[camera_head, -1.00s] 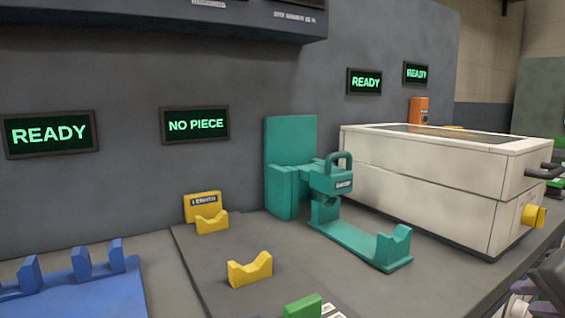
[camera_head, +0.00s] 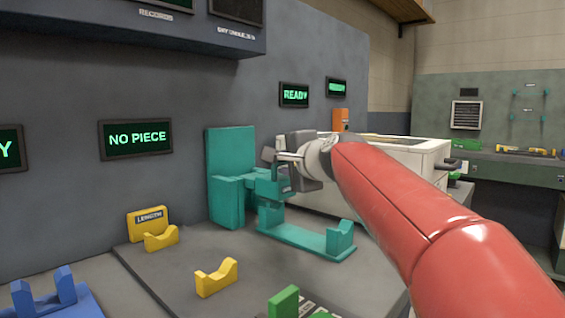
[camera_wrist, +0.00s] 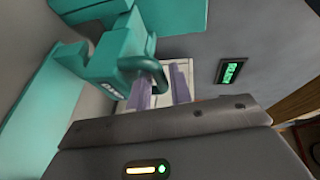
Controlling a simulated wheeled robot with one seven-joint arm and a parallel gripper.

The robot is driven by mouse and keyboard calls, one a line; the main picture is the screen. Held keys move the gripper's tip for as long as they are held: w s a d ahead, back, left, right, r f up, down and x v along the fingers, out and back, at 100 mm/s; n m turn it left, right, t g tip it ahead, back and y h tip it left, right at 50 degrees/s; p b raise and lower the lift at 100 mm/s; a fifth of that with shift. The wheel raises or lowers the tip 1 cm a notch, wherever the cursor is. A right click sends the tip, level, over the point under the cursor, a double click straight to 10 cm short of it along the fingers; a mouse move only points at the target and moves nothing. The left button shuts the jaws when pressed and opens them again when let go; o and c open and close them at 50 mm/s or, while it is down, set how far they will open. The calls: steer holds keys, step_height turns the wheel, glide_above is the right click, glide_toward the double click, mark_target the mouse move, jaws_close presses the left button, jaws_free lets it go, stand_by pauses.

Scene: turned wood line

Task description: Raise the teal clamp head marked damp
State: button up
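The teal clamp (camera_head: 225,175) stands against the grey wall, its head (camera_head: 268,188) above a V-rest base (camera_head: 310,237). In the head view my gripper (camera_head: 281,158) is at the head's top and hides its handle and label. In the wrist view the clamp head (camera_wrist: 110,65) fills the upper left, with a small white label that I cannot read surely. Its dark green loop handle (camera_wrist: 147,67) lies at my gripper's fingers (camera_wrist: 163,82). The fingers are apart, with the handle's near side seemingly between them. I cannot tell whether they touch it.
A white box-shaped machine (camera_head: 410,155) stands right behind my arm. A yellow length stand (camera_head: 147,222), a yellow V-rest (camera_head: 216,278) and a green block (camera_head: 284,301) are on the bench in front. A "NO PIECE" screen (camera_head: 135,138) hangs left of the clamp.

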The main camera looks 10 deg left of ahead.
steer(key=shift+w+a+f, duration=0.1)
steer(key=shift+w+a, duration=0.2)
steer(key=shift+w, duration=0.05)
steer(key=shift+c, duration=0.4)
jaws_close()
steer(key=shift+a, duration=0.1)
